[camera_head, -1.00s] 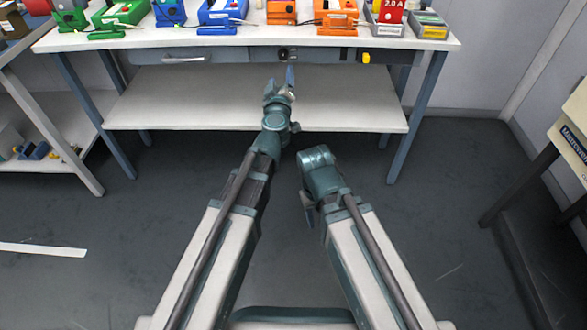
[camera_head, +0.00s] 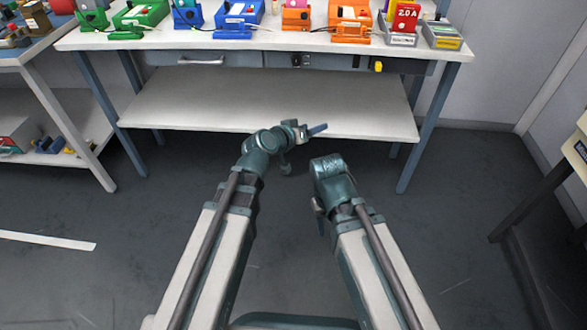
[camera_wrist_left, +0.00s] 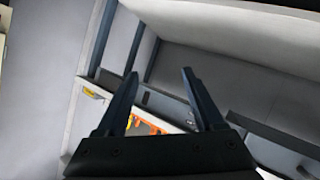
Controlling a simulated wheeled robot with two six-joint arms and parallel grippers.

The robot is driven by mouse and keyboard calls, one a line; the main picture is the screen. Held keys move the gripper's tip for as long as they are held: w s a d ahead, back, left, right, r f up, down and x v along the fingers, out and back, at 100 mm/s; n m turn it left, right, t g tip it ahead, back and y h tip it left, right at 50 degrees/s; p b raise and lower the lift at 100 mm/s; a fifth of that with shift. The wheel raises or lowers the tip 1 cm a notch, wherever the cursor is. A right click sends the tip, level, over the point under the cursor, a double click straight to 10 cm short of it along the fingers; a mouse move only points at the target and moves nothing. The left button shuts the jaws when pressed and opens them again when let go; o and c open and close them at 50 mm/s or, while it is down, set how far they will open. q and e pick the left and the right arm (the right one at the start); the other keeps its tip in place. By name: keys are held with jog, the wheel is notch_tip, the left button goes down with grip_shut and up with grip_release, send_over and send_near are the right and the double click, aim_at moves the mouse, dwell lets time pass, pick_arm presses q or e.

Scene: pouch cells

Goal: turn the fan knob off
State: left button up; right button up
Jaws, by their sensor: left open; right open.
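A blue-grey panel (camera_head: 335,61) runs under the front edge of the workbench. It carries a small dark round knob-like part (camera_head: 297,60) and a yellow knob-like part (camera_head: 378,66); I cannot tell which is the fan knob, or its setting. A small yellow part (camera_wrist_left: 92,94) also shows in the left wrist view. My left gripper (camera_head: 318,130) is open and empty, in front of and below the panel, with its fingers toward the right; its spread fingers (camera_wrist_left: 158,75) show in the wrist view. My right gripper (camera_head: 319,216) is open, low and pointing down, partly hidden by its wrist.
The white workbench top (camera_head: 275,41) holds several coloured devices. A drawer with a handle (camera_head: 201,61) is left of the knobs. A lower shelf (camera_head: 215,103) lies behind my left gripper. Another shelf unit stands left, a table right. The floor between is clear.

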pick_arm(q)
jog(key=s+a+f+g+y, duration=0.2)
jog(key=s+a+f+g, duration=0.2)
jog(key=s+f, duration=0.3)
jog(key=shift+s+a+f+m+g, duration=0.2)
jog(key=shift+s+f+m+g, duration=0.2)
jog(key=shift+f+g, duration=0.55)
jog(key=shift+f, duration=0.1)
jog(key=s+a+f+m+g+y+p, duration=0.1)
jog(key=s+f+m+g+y, duration=0.15)
jog(key=s+g+y, duration=0.9)
jog(key=s+r+t+h+p, duration=0.2)
jog(key=r+t+p, duration=0.1)
jog(key=r+p, duration=1.4)
jog(key=s+r+n+t+h+p, duration=0.1)
jog(key=s+r+t+h+p, duration=0.1)
jog(key=r+p, duration=1.5)
jog(key=shift+r+t+h+p, duration=0.2)
jog(key=shift+t+h+p, duration=0.3)
jog(key=shift+h+p, duration=0.1)
jog(key=shift+s, duration=0.1)
